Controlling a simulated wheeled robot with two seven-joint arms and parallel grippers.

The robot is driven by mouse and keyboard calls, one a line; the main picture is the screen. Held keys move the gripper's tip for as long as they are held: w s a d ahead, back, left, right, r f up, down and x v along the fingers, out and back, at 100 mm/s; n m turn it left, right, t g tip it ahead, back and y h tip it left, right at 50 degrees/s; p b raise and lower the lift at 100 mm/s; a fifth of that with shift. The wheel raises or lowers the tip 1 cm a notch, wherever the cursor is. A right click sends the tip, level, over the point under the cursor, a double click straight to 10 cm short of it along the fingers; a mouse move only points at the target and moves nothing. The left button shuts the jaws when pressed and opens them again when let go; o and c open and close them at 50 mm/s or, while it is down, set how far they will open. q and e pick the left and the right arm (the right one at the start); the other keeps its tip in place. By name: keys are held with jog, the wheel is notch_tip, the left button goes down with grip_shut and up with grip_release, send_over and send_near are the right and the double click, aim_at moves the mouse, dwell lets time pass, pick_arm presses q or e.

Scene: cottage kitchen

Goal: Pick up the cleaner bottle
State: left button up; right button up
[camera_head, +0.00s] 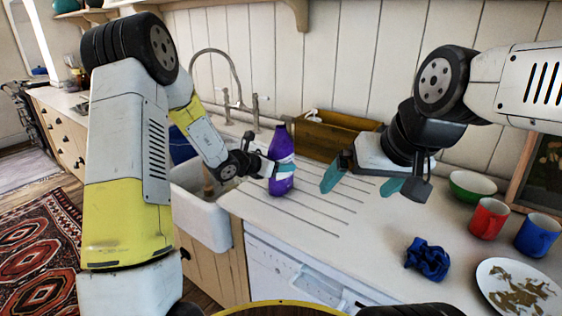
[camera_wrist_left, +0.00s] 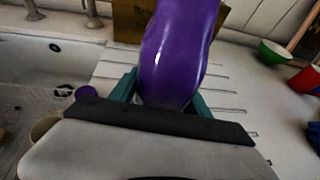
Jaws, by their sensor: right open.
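The purple cleaner bottle (camera_head: 281,150) stands upright at the counter beside the sink; I cannot tell whether its base touches the counter. My left gripper (camera_head: 280,170) reaches it from the left, low on its body. In the left wrist view the purple bottle (camera_wrist_left: 175,50) fills the space between the teal fingers (camera_wrist_left: 168,98), which lie against both its sides. Its top is cut off there. My left gripper looks shut on it. My right gripper (camera_head: 361,181) is open and empty above the counter, to the right of the bottle.
A white sink (camera_head: 208,220) with a tap (camera_head: 228,95) lies left of the bottle. A wooden box (camera_head: 335,137) stands behind it. To the right are a green bowl (camera_head: 472,185), a red mug (camera_head: 488,218), a blue mug (camera_head: 537,235), a blue cloth (camera_head: 428,259) and a plate (camera_head: 488,276).

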pick_arm(q)
jog(key=shift+r, duration=0.1)
grip_shut()
jog(key=shift+r, duration=0.2)
